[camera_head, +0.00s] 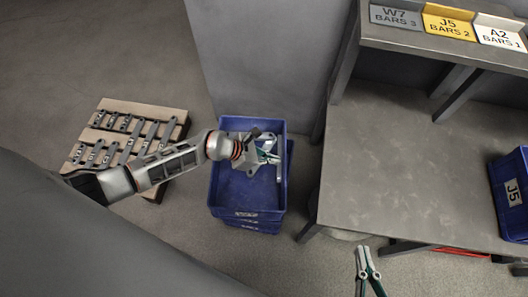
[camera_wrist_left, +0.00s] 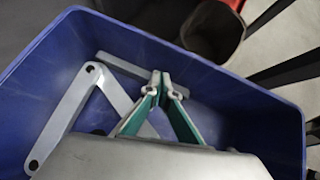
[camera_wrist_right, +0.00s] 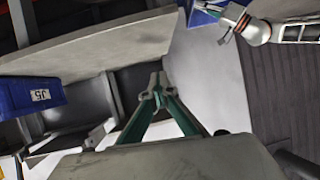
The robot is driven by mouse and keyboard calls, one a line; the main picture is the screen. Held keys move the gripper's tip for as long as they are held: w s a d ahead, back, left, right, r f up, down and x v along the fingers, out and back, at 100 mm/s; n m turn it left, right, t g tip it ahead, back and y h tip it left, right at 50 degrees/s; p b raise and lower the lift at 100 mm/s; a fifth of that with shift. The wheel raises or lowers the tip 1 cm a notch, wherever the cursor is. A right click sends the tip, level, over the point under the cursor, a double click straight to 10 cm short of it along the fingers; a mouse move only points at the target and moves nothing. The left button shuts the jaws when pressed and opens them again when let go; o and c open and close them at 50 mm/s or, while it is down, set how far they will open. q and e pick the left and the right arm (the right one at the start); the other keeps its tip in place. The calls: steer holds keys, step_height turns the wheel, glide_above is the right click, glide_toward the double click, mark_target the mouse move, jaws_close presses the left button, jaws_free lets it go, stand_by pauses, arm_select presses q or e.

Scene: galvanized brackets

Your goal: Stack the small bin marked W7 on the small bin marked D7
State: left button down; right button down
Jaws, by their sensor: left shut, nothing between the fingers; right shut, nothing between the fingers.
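The blue bin marked W7 (camera_head: 246,214) sits on top of another blue bin (camera_head: 262,229), whose marking I cannot read. My left gripper (camera_head: 271,156) reaches down into the W7 bin. Its fingers are shut with nothing between them. In the left wrist view, its fingertips (camera_wrist_left: 163,84) are inside the blue bin wall (camera_wrist_left: 255,105), close to grey metal bars (camera_wrist_left: 60,118) lying in the bin. My right gripper (camera_head: 367,262) is shut and empty, low in front of the bench; its fingertips also show in the right wrist view (camera_wrist_right: 157,88).
A grey bench (camera_head: 385,160) stands right of the stacked bins, with a blue J5 bin (camera_head: 512,192) on it. A shelf above carries W7 (camera_head: 396,17), J5 (camera_head: 448,24) and A2 (camera_head: 500,37) signs. A pallet with several flat brackets (camera_head: 125,130) lies at left. A grey panel (camera_head: 265,60) stands behind the bins.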

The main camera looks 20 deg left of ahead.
mark_target(284, 157)
arm_select(q)
steer(key=shift+w+d, duration=0.15)
steer(key=shift+d, duration=0.05)
steer(key=w+d, duration=0.2)
steer(key=shift+w+d+r, duration=0.15)
steer(key=shift+w+d, duration=0.05)
steer(key=shift+d, duration=0.3)
arm_select(e)
steer(key=shift+s+d+f, duration=0.2)
steer(key=shift+s+f, duration=0.2)
steer(key=shift+f, duration=0.1)
arm_select(q)
steer(key=shift+s, duration=0.1)
arm_select(e)
steer(key=shift+w+r, duration=0.1)
